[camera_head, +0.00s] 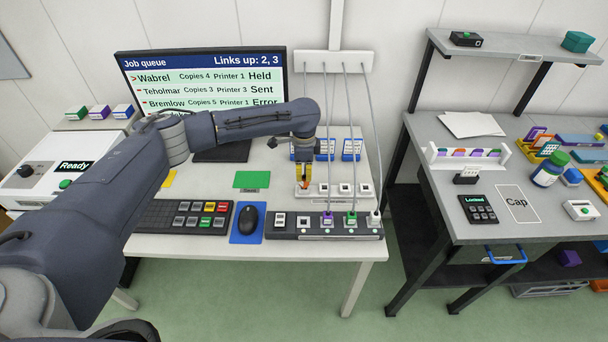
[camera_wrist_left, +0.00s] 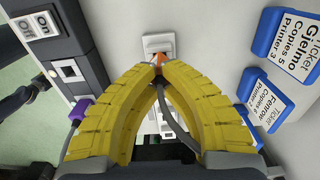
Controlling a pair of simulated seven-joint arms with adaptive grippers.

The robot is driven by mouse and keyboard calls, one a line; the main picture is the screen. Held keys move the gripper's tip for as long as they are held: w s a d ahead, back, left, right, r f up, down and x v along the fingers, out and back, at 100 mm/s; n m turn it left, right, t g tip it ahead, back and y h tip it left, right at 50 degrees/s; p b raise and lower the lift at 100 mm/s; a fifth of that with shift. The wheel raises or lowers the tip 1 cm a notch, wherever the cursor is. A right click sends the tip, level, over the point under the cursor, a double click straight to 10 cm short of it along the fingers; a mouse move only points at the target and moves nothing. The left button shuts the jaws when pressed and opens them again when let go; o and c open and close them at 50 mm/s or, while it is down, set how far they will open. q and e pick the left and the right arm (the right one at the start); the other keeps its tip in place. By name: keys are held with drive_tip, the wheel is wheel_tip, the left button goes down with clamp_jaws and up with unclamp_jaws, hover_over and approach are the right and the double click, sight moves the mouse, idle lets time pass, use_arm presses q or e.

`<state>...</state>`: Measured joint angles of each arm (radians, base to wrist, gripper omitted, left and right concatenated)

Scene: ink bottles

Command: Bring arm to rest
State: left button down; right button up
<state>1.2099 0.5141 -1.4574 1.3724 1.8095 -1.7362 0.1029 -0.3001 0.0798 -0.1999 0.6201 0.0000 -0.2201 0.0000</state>
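My left arm reaches across the desk from the left in the head view. Its gripper (camera_head: 304,184) points down at the row of small white sockets (camera_head: 345,189) behind the black switch strip. In the left wrist view the yellow fingertips (camera_wrist_left: 157,70) come together at an orange plug (camera_wrist_left: 153,74) on a white socket (camera_wrist_left: 158,44). A grey cable runs between the fingers. The fingers partly hide the plug. The right gripper is not in view.
The switch strip (camera_head: 290,236) holds purple (camera_head: 327,219) and green (camera_head: 351,218) plugs. Hanging cables (camera_head: 348,120) run beside my gripper. Blue ticket holders (camera_head: 351,150) stand behind. The monitor (camera_head: 205,72), keyboard and mouse (camera_head: 248,219) lie left; a side table (camera_head: 445,215) stands right.

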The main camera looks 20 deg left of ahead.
use_arm(q)
drive_tip(key=shift+r, duration=3.85)
drive_tip(key=shift+d, duration=0.1)
